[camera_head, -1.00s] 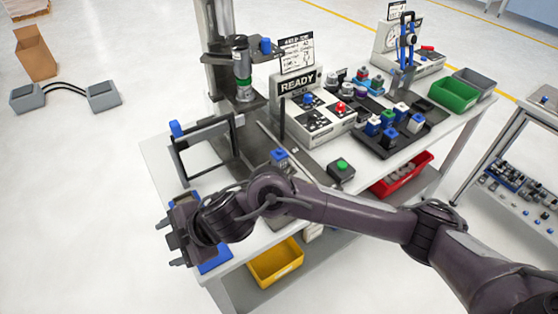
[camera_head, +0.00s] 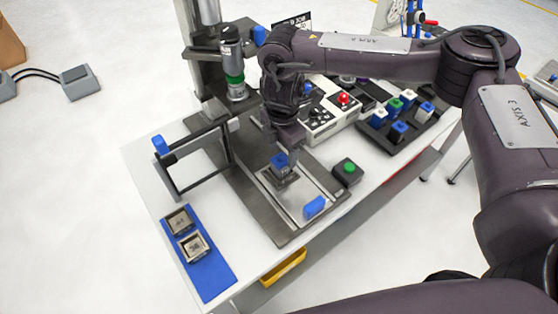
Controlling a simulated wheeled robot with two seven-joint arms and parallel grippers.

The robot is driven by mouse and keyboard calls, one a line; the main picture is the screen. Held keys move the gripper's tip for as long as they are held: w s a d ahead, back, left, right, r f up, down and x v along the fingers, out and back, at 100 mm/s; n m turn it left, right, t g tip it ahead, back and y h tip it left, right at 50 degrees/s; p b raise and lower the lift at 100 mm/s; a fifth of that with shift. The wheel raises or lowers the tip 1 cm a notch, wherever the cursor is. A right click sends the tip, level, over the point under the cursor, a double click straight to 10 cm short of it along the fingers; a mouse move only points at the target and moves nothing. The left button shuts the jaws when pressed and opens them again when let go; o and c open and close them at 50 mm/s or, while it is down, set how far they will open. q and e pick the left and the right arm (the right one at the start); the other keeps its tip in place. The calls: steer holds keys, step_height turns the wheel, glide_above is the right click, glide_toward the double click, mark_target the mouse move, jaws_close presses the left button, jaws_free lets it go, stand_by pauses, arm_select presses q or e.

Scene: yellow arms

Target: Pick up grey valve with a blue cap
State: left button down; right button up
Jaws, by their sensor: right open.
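A small grey valve with a blue cap (camera_head: 280,160) stands upright on the metal plate of the fixture in the middle of the table. My right gripper (camera_head: 285,148) points down right above and behind it, with its fingers close to the cap. The gripper is open; whether the fingers touch the cap is hard to tell. More blue-capped pieces (camera_head: 398,130) stand in the black tray (camera_head: 402,148) at the right, among pieces with white and green caps. My left gripper is not in view.
A blue-handled frame (camera_head: 190,160) is at left, and a blue mat (camera_head: 212,275) with two square metal parts is at front left. A green-button box (camera_head: 348,171) and a blue block (camera_head: 314,208) flank the fixture.

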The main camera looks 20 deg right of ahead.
mark_target(281, 156)
steer(key=shift+s+a+f+p, duration=0.1)
steer(key=shift+f+p, duration=0.65)
steer(key=shift+f, duration=0.15)
steer(key=shift+w+f+p, duration=0.25)
steer(key=shift+f+p, duration=0.15)
steer(key=shift+f, duration=0.45)
step_height(281, 156, down, 2)
steer(key=shift+w+f, duration=0.15)
steer(key=shift+f, duration=0.05)
steer(key=c, duration=0.7)
steer(key=shift+r, duration=0.1)
steer(key=c, duration=0.4)
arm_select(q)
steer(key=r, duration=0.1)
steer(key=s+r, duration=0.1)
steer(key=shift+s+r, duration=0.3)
